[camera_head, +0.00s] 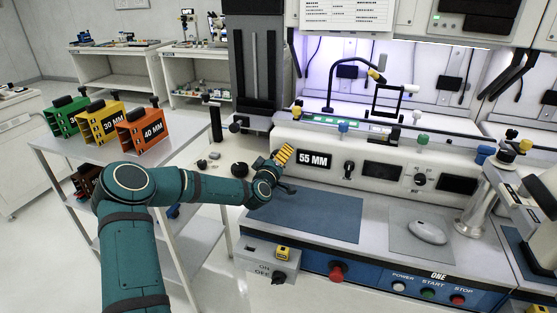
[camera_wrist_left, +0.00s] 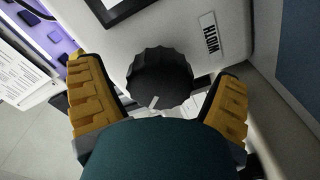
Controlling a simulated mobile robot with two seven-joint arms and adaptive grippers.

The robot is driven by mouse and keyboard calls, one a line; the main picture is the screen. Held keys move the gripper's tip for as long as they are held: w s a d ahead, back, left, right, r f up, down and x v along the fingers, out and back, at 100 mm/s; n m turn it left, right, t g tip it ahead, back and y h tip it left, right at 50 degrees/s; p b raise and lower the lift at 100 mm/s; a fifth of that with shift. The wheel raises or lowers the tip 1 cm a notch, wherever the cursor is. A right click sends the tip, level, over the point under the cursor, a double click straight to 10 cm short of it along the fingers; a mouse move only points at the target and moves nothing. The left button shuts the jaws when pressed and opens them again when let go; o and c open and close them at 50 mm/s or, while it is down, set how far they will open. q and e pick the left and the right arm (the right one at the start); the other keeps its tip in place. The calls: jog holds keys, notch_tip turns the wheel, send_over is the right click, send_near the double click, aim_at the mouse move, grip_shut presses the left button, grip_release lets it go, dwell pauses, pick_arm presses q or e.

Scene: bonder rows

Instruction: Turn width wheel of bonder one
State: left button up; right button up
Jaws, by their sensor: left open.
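The width wheel (camera_wrist_left: 160,77) is a black ribbed knob with a white pointer mark, on the pale panel of bonder one beside a WIDTH label (camera_wrist_left: 209,33). In the left wrist view it lies between the two yellow fingers of my left gripper, which are apart, with gaps on both sides. In the head view my left gripper (camera_head: 283,156) is at the left end of the bonder's front panel, left of the 55 MM display (camera_head: 314,160). The wheel is hidden there behind the gripper. My right gripper is not in view.
A side table (camera_head: 80,146) on the left holds green, yellow and orange (camera_head: 140,130) blocks. Bonder one's desk has a blue mat (camera_head: 325,218), a mouse (camera_head: 428,232) and a red knob (camera_head: 337,272) in front. A dark column (camera_head: 257,60) stands behind my gripper.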

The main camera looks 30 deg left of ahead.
pick_arm(q)
jog(key=c, duration=1.2)
jog(key=shift+n, duration=0.4)
